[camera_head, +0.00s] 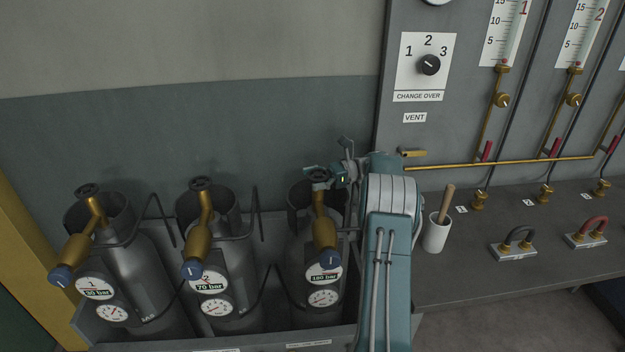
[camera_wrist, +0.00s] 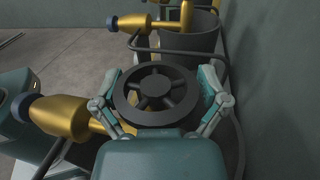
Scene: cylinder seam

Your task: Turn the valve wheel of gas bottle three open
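Gas bottle three (camera_head: 318,278) is the rightmost of the grey bottles in the head view, with a brass valve (camera_head: 324,232), a blue cap and a "180 bar" label. Its dark valve wheel (camera_head: 318,175) is partly covered by my gripper (camera_head: 328,174). In the wrist view the spoked valve wheel (camera_wrist: 155,95) lies between the two spread fingers of my gripper (camera_wrist: 160,74), one on each side of the rim. The fingers are very near the rim. I cannot tell whether they press on it.
Bottle one (camera_head: 135,265) and bottle two (camera_head: 221,270) stand to the left, with dark bent bars around the bottles. A wall panel with a changeover knob (camera_head: 429,65) is at the right. A white cup (camera_head: 436,233) stands on the bench (camera_head: 465,277) right of my arm.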

